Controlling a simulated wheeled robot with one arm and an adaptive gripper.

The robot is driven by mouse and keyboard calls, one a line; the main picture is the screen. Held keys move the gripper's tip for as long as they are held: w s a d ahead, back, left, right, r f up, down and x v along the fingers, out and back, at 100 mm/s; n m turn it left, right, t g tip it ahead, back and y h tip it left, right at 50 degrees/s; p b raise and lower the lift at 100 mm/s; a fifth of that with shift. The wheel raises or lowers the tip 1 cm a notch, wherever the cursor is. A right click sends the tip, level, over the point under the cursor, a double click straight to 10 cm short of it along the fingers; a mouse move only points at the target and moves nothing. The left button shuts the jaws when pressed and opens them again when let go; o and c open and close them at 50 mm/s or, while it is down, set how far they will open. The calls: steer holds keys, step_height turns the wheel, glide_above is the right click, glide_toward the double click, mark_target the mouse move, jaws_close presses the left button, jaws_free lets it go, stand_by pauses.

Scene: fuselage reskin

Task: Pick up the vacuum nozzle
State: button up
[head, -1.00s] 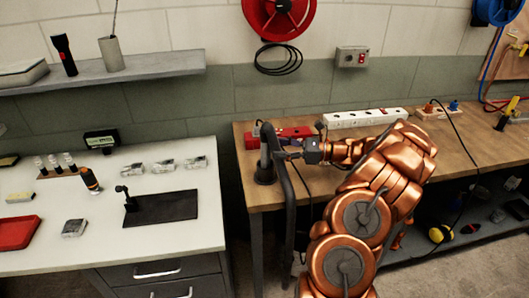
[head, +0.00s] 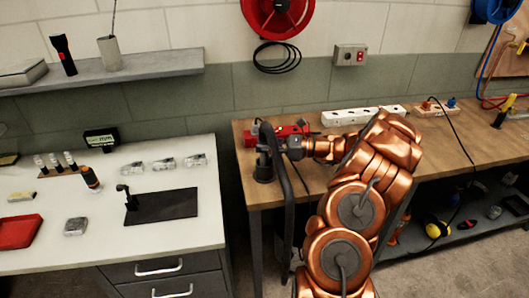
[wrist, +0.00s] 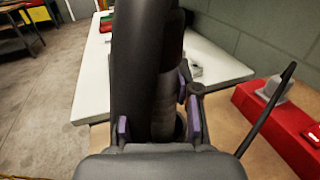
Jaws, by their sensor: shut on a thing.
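The vacuum nozzle (head: 264,165) is a dark grey upright tube at the left end of the wooden bench, with a thick hose (head: 284,205) arching from its top and hanging over the bench's front edge. My gripper (head: 279,145) reaches it from the right and is shut around its upright body. In the wrist view the dark nozzle (wrist: 167,95) fills the middle, between the purple-padded fingers of my gripper (wrist: 159,122). The nozzle's lower end is hidden there by my gripper. In the head view its base appears to be still at the bench top.
A white table (head: 60,245) stands to the left, across a gap.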

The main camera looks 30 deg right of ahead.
jaws_close()
